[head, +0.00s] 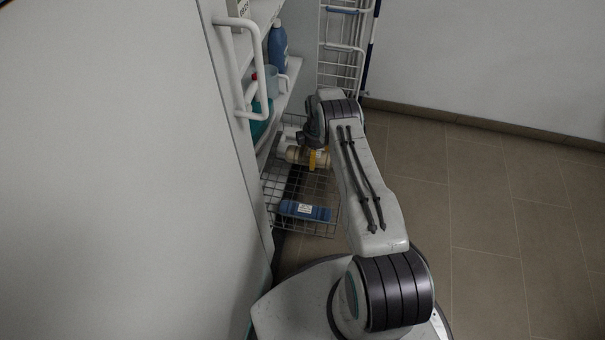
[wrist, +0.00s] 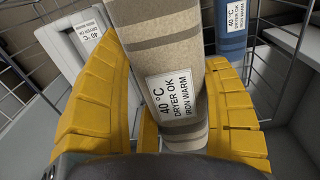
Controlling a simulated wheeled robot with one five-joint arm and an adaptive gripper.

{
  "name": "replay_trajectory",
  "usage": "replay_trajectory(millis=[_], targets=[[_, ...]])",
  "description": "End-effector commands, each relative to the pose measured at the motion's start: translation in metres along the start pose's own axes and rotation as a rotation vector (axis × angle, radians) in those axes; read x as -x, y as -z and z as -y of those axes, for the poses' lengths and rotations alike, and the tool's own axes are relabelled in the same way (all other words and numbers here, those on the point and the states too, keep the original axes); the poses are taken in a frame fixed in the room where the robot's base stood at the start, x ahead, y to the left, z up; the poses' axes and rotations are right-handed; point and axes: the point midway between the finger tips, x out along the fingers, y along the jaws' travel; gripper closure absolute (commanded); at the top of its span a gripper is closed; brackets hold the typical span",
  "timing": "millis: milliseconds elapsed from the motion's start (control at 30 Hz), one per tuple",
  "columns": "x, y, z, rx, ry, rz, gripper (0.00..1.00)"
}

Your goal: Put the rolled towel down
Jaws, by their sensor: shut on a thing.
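My gripper (head: 317,160) has yellow fingers and is shut on a beige rolled towel (head: 294,155) with darker stripes. In the wrist view the beige towel (wrist: 160,45) stands between the fingers (wrist: 152,75), its label reading 40 °C, dryer OK, iron warm. In the head view the towel is over or in the far part of a wire basket (head: 300,233). I cannot tell whether it touches the basket floor. My arm hides part of the basket.
A blue rolled towel (head: 305,211) lies in the near part of the basket. A white labelled towel (wrist: 80,50) is left of the gripper in the wrist view. A shelf with bottles (head: 278,45) and a white wall-side handle (head: 245,70) stand close left. Tiled floor (head: 500,220) is clear right.

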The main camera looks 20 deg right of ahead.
Motion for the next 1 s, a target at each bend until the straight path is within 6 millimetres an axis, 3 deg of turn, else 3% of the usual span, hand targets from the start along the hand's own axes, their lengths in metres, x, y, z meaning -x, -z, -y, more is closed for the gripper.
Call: replay_trajectory(millis=[300, 600, 1000], targets=[[-0.062, -0.001, 0.002, 0.001, 0.001, 0.0, 0.64], [-0.111, -0.001, 0.003, 0.001, 0.0, 0.0, 0.64], [-0.138, -0.001, 0.003, 0.001, -0.001, 0.0, 0.64]])
